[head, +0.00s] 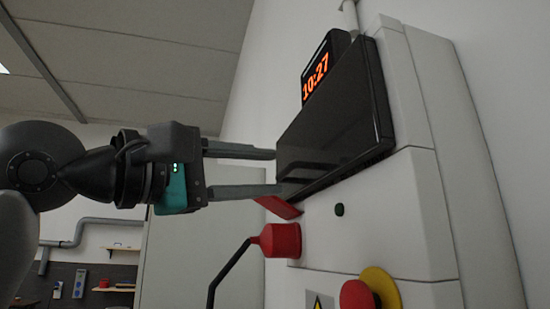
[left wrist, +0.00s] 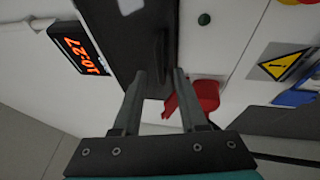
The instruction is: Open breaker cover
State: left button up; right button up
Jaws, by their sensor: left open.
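The breaker cover (head: 338,120) is a dark, glossy panel on the front of a white box. In the left wrist view the dark cover (left wrist: 130,40) runs down from the top edge, in front of my fingers. My left gripper (head: 277,171) is open, its two fingers reaching the cover's lower left edge. In the left wrist view its fingertips (left wrist: 160,73) are apart at the cover's end, with nothing clearly held between them. I cannot tell whether they touch it. My right gripper is not in view.
A red plug-like part (head: 278,240) with a black cable sits just below the cover. A red knob on a yellow disc (head: 380,290) is at the lower right. A clock (head: 318,68) reading 10:27 is behind the cover. A small green button (head: 339,210) is on the box.

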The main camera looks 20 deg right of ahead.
pick_arm(q)
jog(key=shift+p+x, duration=0.3)
jog(key=shift+x, duration=1.05)
jog(key=shift+c, duration=0.4)
grip_shut()
